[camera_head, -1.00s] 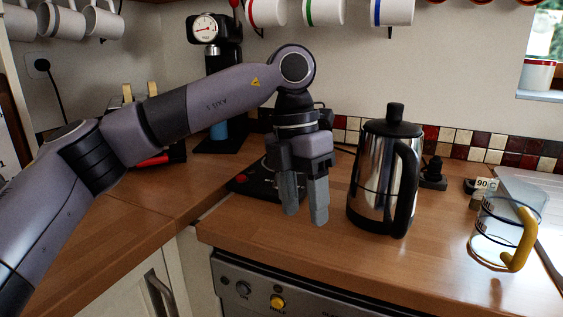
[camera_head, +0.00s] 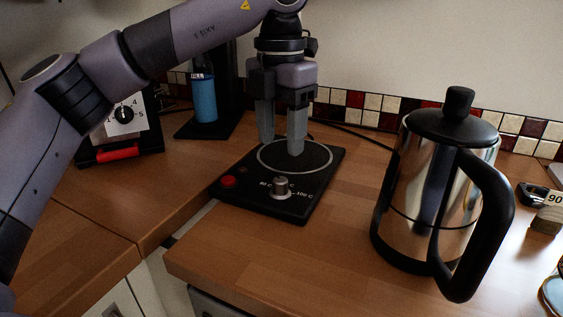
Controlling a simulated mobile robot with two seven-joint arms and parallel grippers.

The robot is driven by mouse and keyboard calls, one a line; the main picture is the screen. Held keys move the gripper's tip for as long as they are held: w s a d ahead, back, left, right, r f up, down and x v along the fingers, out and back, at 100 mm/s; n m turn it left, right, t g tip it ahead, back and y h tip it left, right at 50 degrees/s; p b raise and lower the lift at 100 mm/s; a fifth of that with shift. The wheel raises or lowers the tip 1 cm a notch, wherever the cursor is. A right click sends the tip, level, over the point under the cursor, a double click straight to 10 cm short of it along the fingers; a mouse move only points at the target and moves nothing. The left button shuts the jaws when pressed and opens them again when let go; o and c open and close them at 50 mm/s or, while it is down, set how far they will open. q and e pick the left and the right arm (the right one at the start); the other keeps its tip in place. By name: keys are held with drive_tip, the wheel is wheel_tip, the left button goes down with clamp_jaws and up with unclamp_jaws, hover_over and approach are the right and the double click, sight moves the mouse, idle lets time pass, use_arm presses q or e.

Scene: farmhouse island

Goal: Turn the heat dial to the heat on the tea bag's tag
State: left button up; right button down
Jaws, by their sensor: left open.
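The heat dial (camera_head: 281,187) is a small silver knob at the front of a black heating base (camera_head: 235,196). White marks beside it read about 80 C on the left and 100 C on the right; the mark behind the knob is partly hidden. My right gripper is not in view.
A steel kettle (camera_head: 418,193) with a black handle stands right of the base. A red button (camera_head: 228,181) is on the base's left. A toaster-like device (camera_head: 118,125) and a black machine with a blue cylinder (camera_head: 203,97) stand behind left. Wooden counter in front is clear.

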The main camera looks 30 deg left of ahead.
sight(280, 178)
use_arm(q)
wheel_tip(280, 178, down, 7)
drive_tip(key=shift+f+b, duration=0.1)
drive_tip(key=shift+b, duration=0.3)
clamp_jaws()
